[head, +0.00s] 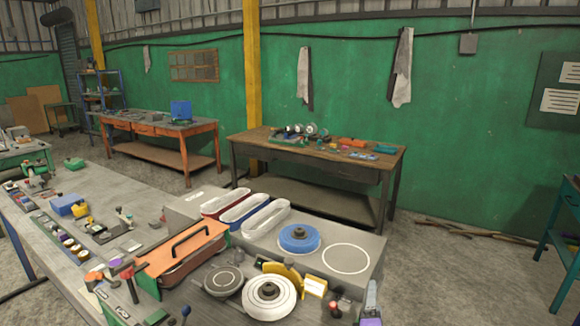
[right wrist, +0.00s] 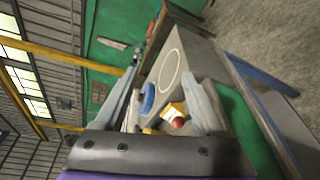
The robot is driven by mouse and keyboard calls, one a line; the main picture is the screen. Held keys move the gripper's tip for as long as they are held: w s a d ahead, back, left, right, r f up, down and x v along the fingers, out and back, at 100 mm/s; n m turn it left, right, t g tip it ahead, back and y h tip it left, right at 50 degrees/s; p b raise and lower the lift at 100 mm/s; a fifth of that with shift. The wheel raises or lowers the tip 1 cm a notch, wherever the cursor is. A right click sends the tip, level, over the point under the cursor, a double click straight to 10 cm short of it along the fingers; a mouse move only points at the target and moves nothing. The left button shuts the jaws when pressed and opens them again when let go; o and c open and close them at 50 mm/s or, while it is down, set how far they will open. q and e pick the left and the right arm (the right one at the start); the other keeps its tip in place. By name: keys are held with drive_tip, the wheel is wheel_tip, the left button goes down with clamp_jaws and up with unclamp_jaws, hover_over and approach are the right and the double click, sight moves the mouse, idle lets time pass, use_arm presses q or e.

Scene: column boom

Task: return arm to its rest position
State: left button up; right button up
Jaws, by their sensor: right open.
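My right gripper (head: 370,299) shows at the bottom edge of the head view, grey with a purple part below, beside the front right of the grey workbench. In the right wrist view its two grey fingers (right wrist: 165,92) are spread apart with nothing held between them. Beyond them I see the blue disc (right wrist: 148,98), a yellow piece with a red knob (right wrist: 177,121) and the white circle outline (right wrist: 169,70) on the grey block. My left gripper is in neither view.
The workbench (head: 115,182) carries a grey block with a blue disc (head: 299,238), an orange-lidded case (head: 182,250), a white wheel (head: 269,297) and several small tools. A wooden table (head: 250,140) stands behind. Open floor (head: 450,270) lies to the right.

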drive_tip(key=s+d+f+m+g, duration=0.4)
drive_tip(key=s+m, duration=0.3)
drive_tip(key=s+a+f+m+g+y, duration=0.2)
drive_tip(key=s+f+m, duration=0.2)
drive_tip(key=s, duration=0.4)
drive_tip(key=s+a+f+m+g+y, duration=0.3)
drive_tip(key=s+f+m, duration=0.2)
drive_tip(key=s+m, duration=0.2)
drive_tip(key=shift+s+a+f, duration=0.3)
drive_tip(key=shift+s+a, duration=0.05)
drive_tip(key=shift+c, duration=0.2)
